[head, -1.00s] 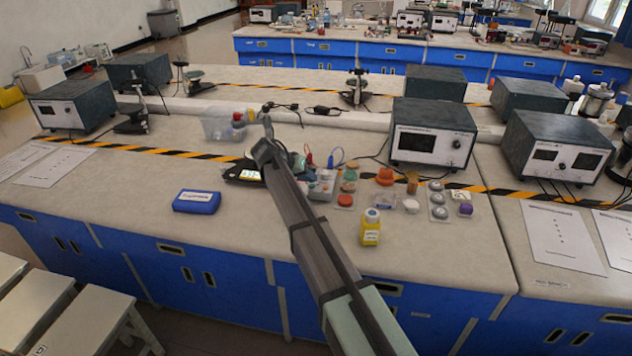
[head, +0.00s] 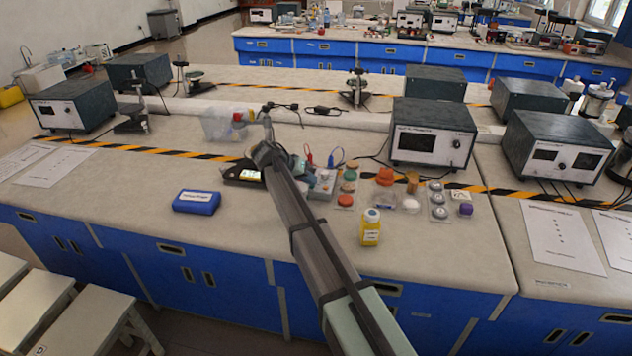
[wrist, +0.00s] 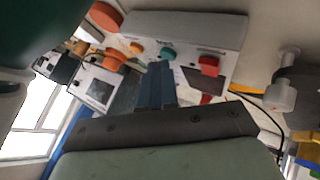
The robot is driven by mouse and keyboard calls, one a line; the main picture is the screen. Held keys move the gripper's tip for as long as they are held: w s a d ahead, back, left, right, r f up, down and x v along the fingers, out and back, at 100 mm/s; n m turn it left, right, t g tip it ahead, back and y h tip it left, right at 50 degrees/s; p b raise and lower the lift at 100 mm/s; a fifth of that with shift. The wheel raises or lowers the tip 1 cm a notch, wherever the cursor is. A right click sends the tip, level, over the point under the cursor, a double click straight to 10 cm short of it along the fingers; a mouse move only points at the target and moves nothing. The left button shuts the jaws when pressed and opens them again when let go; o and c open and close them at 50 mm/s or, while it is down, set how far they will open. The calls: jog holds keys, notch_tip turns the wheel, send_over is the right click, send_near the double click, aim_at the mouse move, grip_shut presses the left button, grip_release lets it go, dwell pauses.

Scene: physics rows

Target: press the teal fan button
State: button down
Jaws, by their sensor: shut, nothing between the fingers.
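The teal fan button (wrist: 168,54) shows in the wrist view, between an orange button (wrist: 137,47) and a red button (wrist: 208,66) on a light grey panel (wrist: 228,62). My gripper (wrist: 160,66) is shut and empty. Its dark blue fingertips point at the panel just below and slightly left of the teal button in the picture. I cannot tell whether they touch it. In the head view the grey button box (head: 323,184) sits just right of my arm on the bench; my arm partly hides that area, and the fingertips are not clear there.
A blue case (head: 197,202) lies left of my arm. A yellow bottle (head: 371,230) stands to the right, near several small coloured pieces and an instrument box (head: 432,135). A clear bin (head: 217,127) stands behind.

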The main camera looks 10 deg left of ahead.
aim_at(310, 187)
dwell(0.5)
jog(key=shift+r, duration=0.45)
jog(key=shift+r, duration=3)
